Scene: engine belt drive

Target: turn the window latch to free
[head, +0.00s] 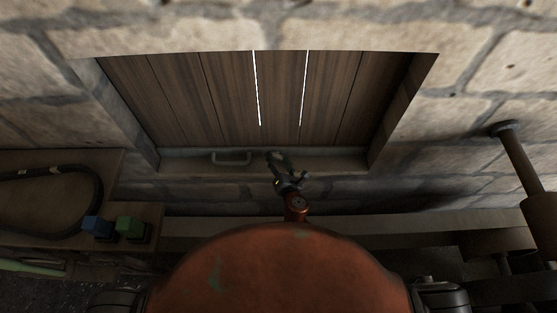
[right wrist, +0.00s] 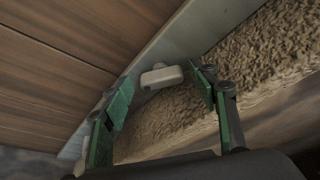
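The window latch (right wrist: 161,76) is a small pale knob on the grey metal frame strip (right wrist: 182,40) in the right wrist view. My right gripper (right wrist: 162,88) is open, with its green-padded fingers on either side of the latch. The latch lies around the fingertips, and I see no clear contact. In the head view my right gripper (head: 279,160) is at the bottom edge of the window, right of a grey bar handle (head: 231,158). There it hides most or all of the latch. My left gripper is not in view.
Dark wooden boards (head: 175,95) close the window, with two bright gaps between them. Stone wall (head: 485,110) surrounds the recess. A pipe (head: 522,160) stands at right.

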